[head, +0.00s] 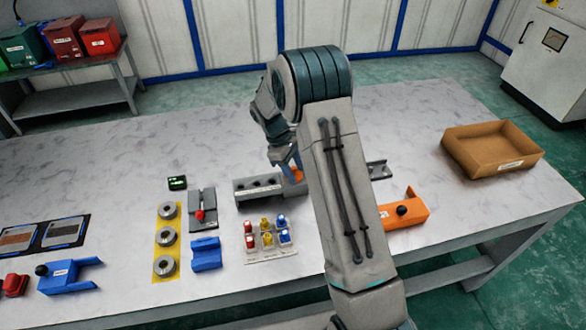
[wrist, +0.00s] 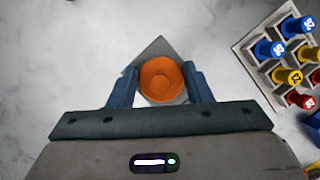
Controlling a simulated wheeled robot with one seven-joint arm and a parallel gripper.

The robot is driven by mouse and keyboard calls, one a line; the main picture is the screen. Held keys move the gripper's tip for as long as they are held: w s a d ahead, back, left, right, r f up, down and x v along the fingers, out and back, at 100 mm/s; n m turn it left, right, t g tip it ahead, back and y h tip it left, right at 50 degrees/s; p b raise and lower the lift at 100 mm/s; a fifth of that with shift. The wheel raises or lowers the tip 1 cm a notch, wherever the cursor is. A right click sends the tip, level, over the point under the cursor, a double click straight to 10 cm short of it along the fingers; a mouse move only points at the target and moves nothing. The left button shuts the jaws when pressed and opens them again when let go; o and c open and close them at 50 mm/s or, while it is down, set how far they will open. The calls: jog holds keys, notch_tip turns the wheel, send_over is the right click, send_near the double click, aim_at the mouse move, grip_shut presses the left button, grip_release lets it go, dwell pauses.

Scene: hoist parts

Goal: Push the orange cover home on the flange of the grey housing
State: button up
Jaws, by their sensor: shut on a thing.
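The orange cover (wrist: 161,79) is a round, dished piece held between the two blue fingers of my gripper (wrist: 163,88). In the head view a small part of the orange cover (head: 297,174) shows at the tip of my gripper (head: 291,166), low over the middle of the table. A grey, pointed piece (wrist: 159,47) shows around and behind the cover in the wrist view. It may be the housing's flange; I cannot tell whether the cover touches it. My arm hides much of this area in the head view.
A grey block with holes (head: 258,189) stands just left of my gripper. A rack of coloured plugs (head: 268,240) is in front, also in the wrist view (wrist: 268,72). An orange fixture (head: 404,211) is right of my arm. A cardboard tray (head: 490,150) stands far right.

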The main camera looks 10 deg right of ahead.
aim_at(294, 168)
jog(key=o, duration=1)
jog(key=shift+r+p, duration=2.2)
jog(key=shift+r, duration=1.3)
jog(key=shift+r, duration=0.1)
